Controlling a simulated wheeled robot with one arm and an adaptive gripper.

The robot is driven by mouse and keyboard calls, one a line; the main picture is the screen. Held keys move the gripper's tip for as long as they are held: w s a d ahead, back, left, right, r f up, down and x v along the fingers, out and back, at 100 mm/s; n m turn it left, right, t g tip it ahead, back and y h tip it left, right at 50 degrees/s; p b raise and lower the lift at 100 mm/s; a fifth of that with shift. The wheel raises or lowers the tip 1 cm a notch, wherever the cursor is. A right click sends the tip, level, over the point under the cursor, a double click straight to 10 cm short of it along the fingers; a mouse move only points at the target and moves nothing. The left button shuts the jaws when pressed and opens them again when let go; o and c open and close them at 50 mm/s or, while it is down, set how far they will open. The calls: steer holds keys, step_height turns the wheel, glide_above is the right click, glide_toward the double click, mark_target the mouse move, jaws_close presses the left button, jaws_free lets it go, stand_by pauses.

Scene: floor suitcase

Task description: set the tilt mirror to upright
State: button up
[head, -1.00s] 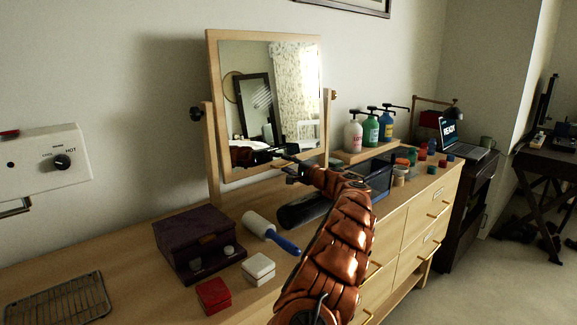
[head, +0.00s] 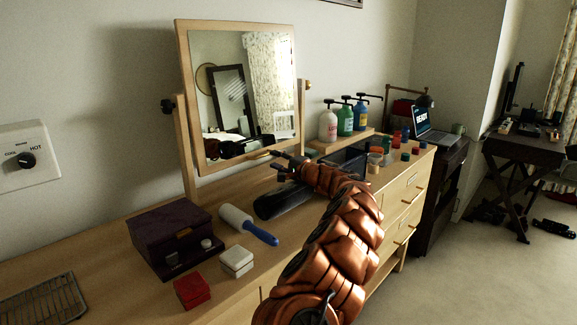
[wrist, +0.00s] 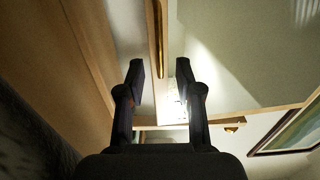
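The tilt mirror (head: 240,80) is a glass in a light wood frame, hung between two wooden posts on the dresser. Its top appears to lean out of line with the posts; the exact angle is hard to tell. My gripper (head: 282,158) is at the lower right edge of the mirror. In the wrist view my gripper (wrist: 161,75) has its two dark fingers apart, with a wooden strip (wrist: 158,40), seemingly the frame's edge, showing between them. Contact cannot be told.
On the dresser (head: 110,243) are a purple box (head: 170,230), a lint roller (head: 240,221), a white box (head: 237,261), a red box (head: 192,290) and a wire rack (head: 42,300). Pump bottles (head: 345,120) and small jars stand right of the mirror.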

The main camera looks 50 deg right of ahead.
steer(key=shift+s, duration=2.6)
